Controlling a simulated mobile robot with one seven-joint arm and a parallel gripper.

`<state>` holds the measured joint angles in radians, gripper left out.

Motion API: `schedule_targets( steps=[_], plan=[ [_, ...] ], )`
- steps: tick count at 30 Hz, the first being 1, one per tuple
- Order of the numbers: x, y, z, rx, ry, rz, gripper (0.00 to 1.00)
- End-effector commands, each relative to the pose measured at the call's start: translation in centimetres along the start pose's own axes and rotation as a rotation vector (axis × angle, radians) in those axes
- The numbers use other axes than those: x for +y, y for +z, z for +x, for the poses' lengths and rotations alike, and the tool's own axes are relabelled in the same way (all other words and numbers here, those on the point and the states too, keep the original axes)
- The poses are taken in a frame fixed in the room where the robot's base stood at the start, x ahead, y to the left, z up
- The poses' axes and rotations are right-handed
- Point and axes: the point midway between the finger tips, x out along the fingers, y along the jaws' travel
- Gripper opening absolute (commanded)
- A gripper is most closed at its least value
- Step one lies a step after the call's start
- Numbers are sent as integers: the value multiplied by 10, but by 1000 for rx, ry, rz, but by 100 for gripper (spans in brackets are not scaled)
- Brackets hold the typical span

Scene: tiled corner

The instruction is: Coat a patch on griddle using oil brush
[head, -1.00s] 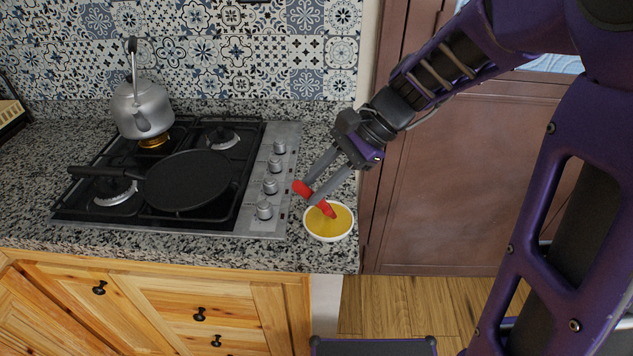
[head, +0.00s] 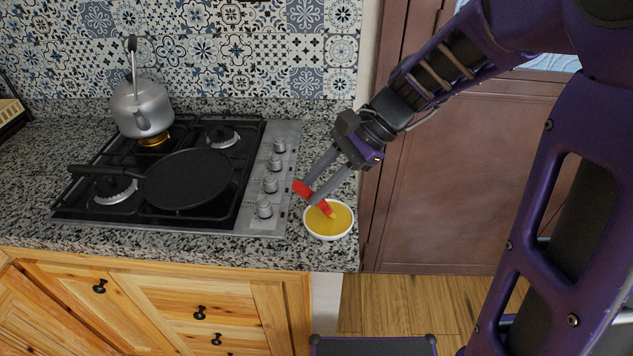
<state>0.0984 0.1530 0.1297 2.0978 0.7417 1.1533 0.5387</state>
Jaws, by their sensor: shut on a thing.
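My gripper (head: 313,195) is shut on the red oil brush (head: 322,206), its fingers crossing the middle of the handle. The brush is tilted, with its handle end up to the left and its pale bristle tip down to the right over a white bowl (head: 310,232) of yellow oil (head: 338,222). I cannot tell whether the bristles touch the oil. The flat black griddle (head: 188,180) sits on the front burners of the gas hob, with its handle pointing left. Its surface looks bare and dry.
The steel hob (head: 262,180) has several knobs along its right side, between griddle and bowl. A kettle (head: 142,106) stands on the back left burner. The bowl is near the granite counter's (head: 130,237) front right corner. A tiled wall is behind.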

Motion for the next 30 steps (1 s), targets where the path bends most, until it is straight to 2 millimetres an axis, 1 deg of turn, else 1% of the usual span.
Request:
schedule_targets(
  steps=[16, 30],
  plan=[
    [1, 0, 1, 0, 2, 2, 0],
    [-10, 19, -26, 2, -1, -1, 0]
  ],
)
